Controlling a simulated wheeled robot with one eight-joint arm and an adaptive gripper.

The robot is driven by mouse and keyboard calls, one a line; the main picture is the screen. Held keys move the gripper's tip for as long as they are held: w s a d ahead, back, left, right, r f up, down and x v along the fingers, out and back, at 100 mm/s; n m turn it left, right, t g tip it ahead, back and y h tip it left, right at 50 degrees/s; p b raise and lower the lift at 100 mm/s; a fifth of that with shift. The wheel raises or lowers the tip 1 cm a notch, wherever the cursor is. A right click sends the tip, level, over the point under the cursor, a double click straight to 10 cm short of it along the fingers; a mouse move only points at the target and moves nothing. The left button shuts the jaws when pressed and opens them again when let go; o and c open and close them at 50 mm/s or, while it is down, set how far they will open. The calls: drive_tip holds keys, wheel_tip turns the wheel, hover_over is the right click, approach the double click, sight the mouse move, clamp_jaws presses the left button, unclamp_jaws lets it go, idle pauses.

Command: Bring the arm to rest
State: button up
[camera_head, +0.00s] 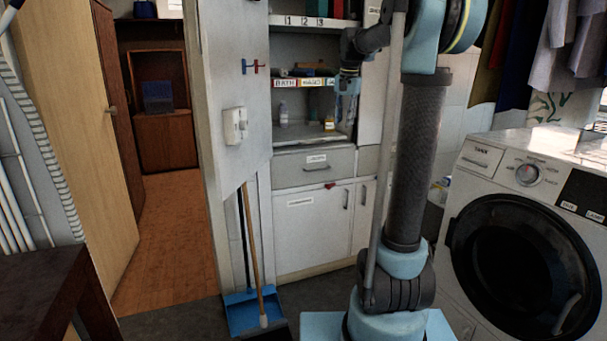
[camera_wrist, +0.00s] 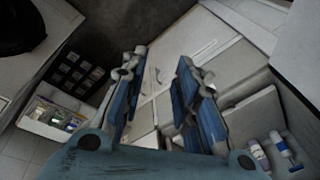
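My arm (camera_head: 420,150) stands upright on the right of the middle in the head view, with its upper links bent over to the left. My gripper (camera_head: 346,98) hangs in front of the open shelves of the white cabinet (camera_head: 312,222) and points down. In the wrist view my gripper (camera_wrist: 158,75) shows two blue fingers standing well apart, with nothing between them. The fingertips are small in the head view, and I cannot tell there how far they are from the shelf.
A washing machine (camera_head: 475,208) stands at the right. A broom (camera_head: 254,255) and blue dustpan (camera_head: 243,310) lean at the open white door (camera_head: 232,60). Small bottles (camera_head: 283,114) stand on the shelf, and also show in the wrist view (camera_wrist: 258,154). A wooden-floored doorway (camera_head: 170,240) is at the left.

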drive_tip(key=s+d+f+n, duration=0.1)
drive_tip(key=s+f+n, duration=0.1)
drive_tip(key=s+f, duration=0.7)
drive_tip(key=s+d+f+n, duration=0.1)
drive_tip(key=s+f+n, duration=0.1)
drive_tip(key=s+f, duration=0.8)
drive_tip(key=s+d+f+n, duration=0.2)
drive_tip(key=s+f, duration=0.8)
drive_tip(key=s, duration=1)
drive_tip(key=shift+s+f+n, duration=0.2)
drive_tip(key=shift+f+n, duration=0.05)
drive_tip(key=shift+n, duration=0.15)
